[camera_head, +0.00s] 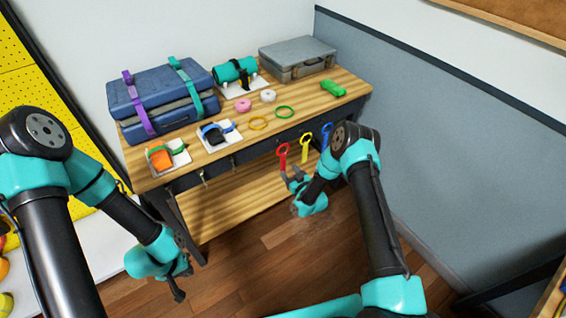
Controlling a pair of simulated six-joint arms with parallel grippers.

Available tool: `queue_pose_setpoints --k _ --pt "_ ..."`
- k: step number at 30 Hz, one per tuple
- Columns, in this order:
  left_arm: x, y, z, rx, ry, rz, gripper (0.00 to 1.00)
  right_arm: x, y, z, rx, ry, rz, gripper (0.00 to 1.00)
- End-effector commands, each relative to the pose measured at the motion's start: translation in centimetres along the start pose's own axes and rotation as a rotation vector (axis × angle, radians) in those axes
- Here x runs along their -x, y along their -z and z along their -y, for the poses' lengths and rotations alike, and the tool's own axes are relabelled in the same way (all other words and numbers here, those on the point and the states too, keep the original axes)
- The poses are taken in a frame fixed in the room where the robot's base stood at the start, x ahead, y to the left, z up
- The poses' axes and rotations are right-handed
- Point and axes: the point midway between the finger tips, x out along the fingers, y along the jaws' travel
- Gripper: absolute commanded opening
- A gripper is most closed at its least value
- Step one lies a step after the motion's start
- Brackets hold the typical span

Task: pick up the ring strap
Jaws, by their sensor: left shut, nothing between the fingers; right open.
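Three straps hang at the front edge of the wooden table, each with a ring-like loop: a red one (282,155), a yellow one (306,139) and a blue one (327,131). I cannot tell which one is the ring strap. My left gripper (180,291) is shut and empty, low at the left, away from the table.
The wooden table (320,107) carries a strapped blue suitcase (150,95), a teal roll (235,70), a grey case (298,57), a green block (332,89), pink tape (243,105) and white tape (268,96). A lower shelf (230,205) lies beneath. A grey wall panel stands right.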

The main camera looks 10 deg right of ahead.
Motion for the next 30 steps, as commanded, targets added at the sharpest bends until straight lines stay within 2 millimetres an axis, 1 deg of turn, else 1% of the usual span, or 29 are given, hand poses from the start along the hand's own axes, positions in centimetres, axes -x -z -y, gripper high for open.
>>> queue_pose_setpoints --k 4,12,15,30 --pt "0.0 0.0 0.0 0.0 0.0 0.0 0.0 -0.9 -0.1 0.1 0.002 0.001 -0.002 0.56" --pt "0.0 0.0 0.0 0.0 0.0 0.0 0.0 -4.5 -0.2 0.3 0.002 0.001 -0.002 0.56" --pt "0.0 0.0 0.0 0.0 0.0 0.0 0.0 -5.1 -0.2 0.2 0.0 0.0 -0.001 0.56" --pt "0.0 0.0 0.0 0.0 0.0 0.0 0.0 -5.2 -0.3 0.2 0.0 0.0 0.0 0.55"
